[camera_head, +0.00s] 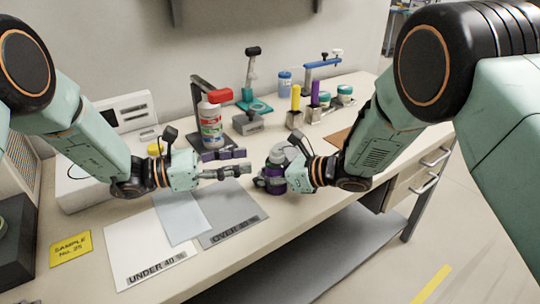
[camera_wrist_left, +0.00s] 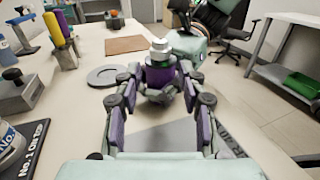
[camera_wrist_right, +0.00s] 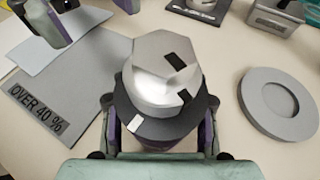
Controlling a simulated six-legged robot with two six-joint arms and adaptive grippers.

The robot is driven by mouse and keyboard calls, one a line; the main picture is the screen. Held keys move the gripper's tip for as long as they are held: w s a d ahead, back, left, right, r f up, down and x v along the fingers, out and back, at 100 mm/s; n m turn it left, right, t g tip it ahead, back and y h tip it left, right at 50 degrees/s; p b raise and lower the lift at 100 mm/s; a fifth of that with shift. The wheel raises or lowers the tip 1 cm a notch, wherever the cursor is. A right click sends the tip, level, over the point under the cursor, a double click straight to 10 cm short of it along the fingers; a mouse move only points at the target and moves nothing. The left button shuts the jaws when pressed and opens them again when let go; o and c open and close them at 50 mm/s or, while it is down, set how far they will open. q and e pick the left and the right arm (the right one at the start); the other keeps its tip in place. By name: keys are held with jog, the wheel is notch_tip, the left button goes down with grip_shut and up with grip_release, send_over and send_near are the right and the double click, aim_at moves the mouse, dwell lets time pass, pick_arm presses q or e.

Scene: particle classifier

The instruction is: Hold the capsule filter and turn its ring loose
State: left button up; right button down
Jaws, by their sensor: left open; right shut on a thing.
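The capsule filter (camera_wrist_right: 165,70) has a pale grey hexagonal top with black marks. Below it is a dark ring (camera_wrist_right: 158,130) with a white mark. My right gripper (camera_head: 271,181) is shut on the filter and holds it upright from the right; it hides the lower body. I cannot tell whether the filter touches the table. My left gripper (camera_head: 243,162) is open and empty, left of the filter, with its fingers pointing at it. In the left wrist view the filter (camera_wrist_left: 160,50) stands ahead, beyond the spread fingertips.
A grey round holder (camera_wrist_right: 278,103) lies on the table beside the filter. Sheets marked UNDER 40 % (camera_head: 140,260) and OVER 40 % (camera_head: 235,229) lie at the front. A bottle with a red top (camera_head: 211,125) and a small grey block (camera_head: 247,123) stand behind.

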aim_at(277, 155)
pick_arm(q)
jog(key=x, duration=0.7)
jog(key=shift+d+f, duration=0.1)
jog(key=shift+d, duration=0.15)
grip_shut()
